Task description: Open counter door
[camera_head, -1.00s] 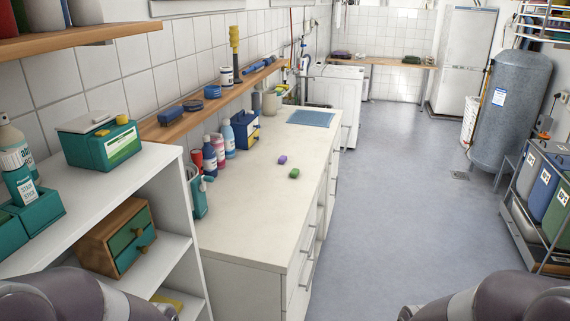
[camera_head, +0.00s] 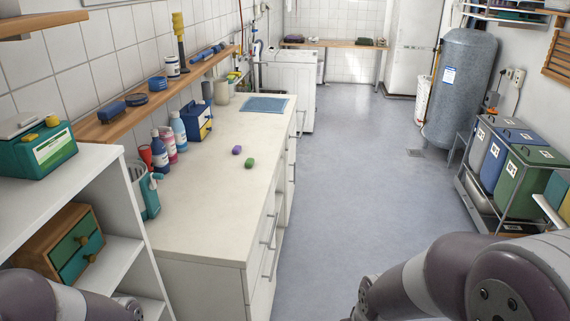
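The white counter (camera_head: 213,195) runs away from me along the left wall. Its front, with drawers or doors and metal bar handles (camera_head: 270,232), faces the aisle on the right and shows only at a steep angle. I cannot tell from here which front is the door; no front looks clearly open. Parts of my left arm show at the bottom left, in front of the shelf, and parts of my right arm at the bottom right. Neither gripper's fingers are in the picture.
A white shelf unit (camera_head: 100,190) stands close at left. Bins (camera_head: 530,180) in a rack and a grey tank (camera_head: 462,85) line the right side. The aisle floor (camera_head: 360,170) is clear.

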